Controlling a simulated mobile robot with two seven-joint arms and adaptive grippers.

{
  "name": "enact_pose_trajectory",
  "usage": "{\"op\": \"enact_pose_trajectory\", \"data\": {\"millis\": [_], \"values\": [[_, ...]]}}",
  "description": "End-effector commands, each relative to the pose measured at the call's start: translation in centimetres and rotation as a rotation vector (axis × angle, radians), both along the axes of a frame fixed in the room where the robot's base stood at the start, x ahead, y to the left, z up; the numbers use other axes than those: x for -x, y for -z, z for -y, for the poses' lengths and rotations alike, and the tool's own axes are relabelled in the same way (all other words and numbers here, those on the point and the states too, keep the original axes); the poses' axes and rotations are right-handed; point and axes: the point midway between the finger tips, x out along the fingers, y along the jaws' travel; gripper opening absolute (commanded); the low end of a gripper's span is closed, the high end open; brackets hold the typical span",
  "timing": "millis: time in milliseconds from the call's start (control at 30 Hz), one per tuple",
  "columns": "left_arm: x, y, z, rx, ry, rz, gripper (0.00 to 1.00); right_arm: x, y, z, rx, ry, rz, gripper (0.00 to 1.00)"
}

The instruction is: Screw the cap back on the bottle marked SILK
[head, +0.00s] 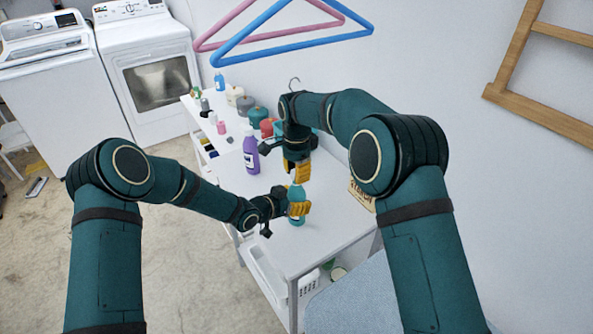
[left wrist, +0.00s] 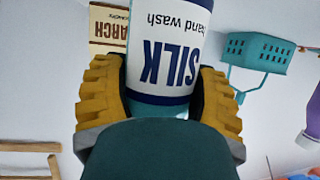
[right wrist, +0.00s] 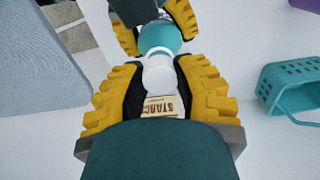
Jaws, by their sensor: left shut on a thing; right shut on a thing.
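The SILK hand wash bottle (head: 297,220) is teal with a white label and stands upright near the front of the white table. Its label (left wrist: 165,60) appears upside down in the left wrist view. My left gripper (head: 299,208) is shut around the bottle's body from the side. My right gripper (head: 297,172) points down above the bottle and is shut on the white cap (right wrist: 158,76). In the right wrist view the cap is in line with the teal bottle's shoulder (right wrist: 160,38). I cannot tell whether its thread is engaged.
A STARCH box (head: 362,196) is right of the bottle near the wall. A purple bottle (head: 251,155) stands to the left. A teal basket (right wrist: 300,85) and several jars (head: 246,104) are farther back. The table (head: 305,255) is bare in front of the bottle.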

Motion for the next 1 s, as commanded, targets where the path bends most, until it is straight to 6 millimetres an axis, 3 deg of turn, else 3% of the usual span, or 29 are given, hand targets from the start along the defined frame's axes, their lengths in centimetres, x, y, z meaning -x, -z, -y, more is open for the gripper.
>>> {"op": "enact_pose_trajectory", "data": {"millis": [433,467,567,667,1000], "values": [[-0.03,-0.06,0.01,0.001,0.000,0.001,0.19,0.03,0.86,0.03,0.001,0.000,-0.002,0.17],[-0.03,-0.07,0.02,0.001,0.000,0.001,0.00,0.02,0.85,0.02,0.001,0.001,-0.002,0.17],[-0.03,-0.06,0.01,0.001,0.000,0.001,0.00,0.03,0.83,0.02,0.001,0.029,-0.002,0.17],[-0.03,-0.06,0.01,0.001,0.000,0.001,0.00,0.04,0.83,-0.05,0.003,0.140,-0.001,0.17],[-0.03,-0.05,0.00,0.001,0.000,0.001,0.00,0.01,0.87,-0.04,0.005,0.857,0.000,0.17]]}}
